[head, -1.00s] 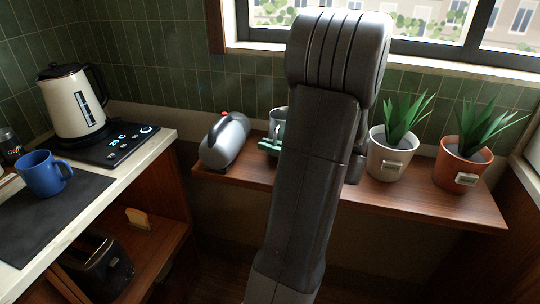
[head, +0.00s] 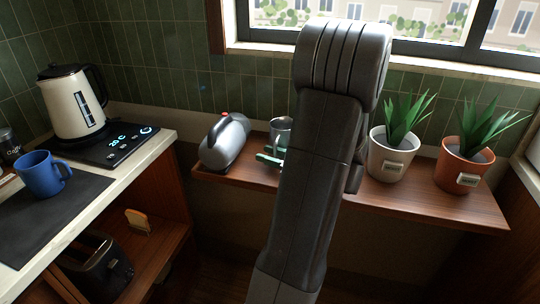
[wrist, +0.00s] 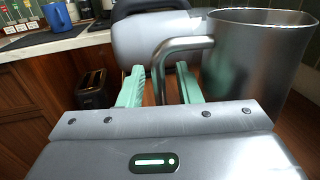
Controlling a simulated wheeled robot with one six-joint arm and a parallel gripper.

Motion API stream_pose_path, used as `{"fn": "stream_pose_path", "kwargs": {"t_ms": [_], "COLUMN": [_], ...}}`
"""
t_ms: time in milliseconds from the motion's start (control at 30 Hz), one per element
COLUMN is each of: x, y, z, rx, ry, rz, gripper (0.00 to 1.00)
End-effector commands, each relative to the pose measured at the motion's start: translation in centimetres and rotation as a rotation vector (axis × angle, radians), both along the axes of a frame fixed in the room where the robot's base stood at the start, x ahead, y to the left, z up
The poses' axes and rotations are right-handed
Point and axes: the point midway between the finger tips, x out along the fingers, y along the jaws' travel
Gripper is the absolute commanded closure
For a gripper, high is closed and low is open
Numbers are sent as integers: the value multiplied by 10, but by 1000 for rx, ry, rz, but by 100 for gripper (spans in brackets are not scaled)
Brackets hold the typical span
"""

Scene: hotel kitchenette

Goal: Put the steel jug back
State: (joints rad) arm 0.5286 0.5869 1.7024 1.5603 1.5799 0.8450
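The steel jug (head: 281,131) is upright at the wooden shelf (head: 420,203), partly behind my arm in the head view. Its base is hidden, so I cannot see the contact with the shelf. In the wrist view the jug (wrist: 258,65) fills the right side, with its handle (wrist: 160,66) toward the left. My gripper (head: 270,157) has green fingers and is low beside the jug. In the wrist view my gripper (wrist: 159,88) is open, with the handle between the fingers and a gap on each side.
A grey appliance (head: 225,143) with a red button stands just left of the jug. A white-potted plant (head: 389,158) and a terracotta-potted plant (head: 458,167) stand right on the shelf. The counter at left holds a kettle (head: 72,105) and a blue mug (head: 42,174).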

Motion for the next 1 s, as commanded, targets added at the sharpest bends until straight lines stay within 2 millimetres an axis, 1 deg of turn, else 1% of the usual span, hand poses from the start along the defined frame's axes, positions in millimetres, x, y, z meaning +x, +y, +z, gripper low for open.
{"fn": "stream_pose_path", "kwargs": {"t_ms": [33, 167, 500, 633, 800, 1000], "x": [0, -7, -40, -50, -58, -59], "y": [0, -14, -72, -90, -102, -105], "z": [4, 2, 3, 3, 3, 2], "rx": [-1, -1, 0, -1, 0, 0], "ry": [-2, 0, 0, 0, 0, 0], "rz": [0, -4, -4, -3, -1, 0], "gripper": [69, 69, 69, 69, 69, 69]}}
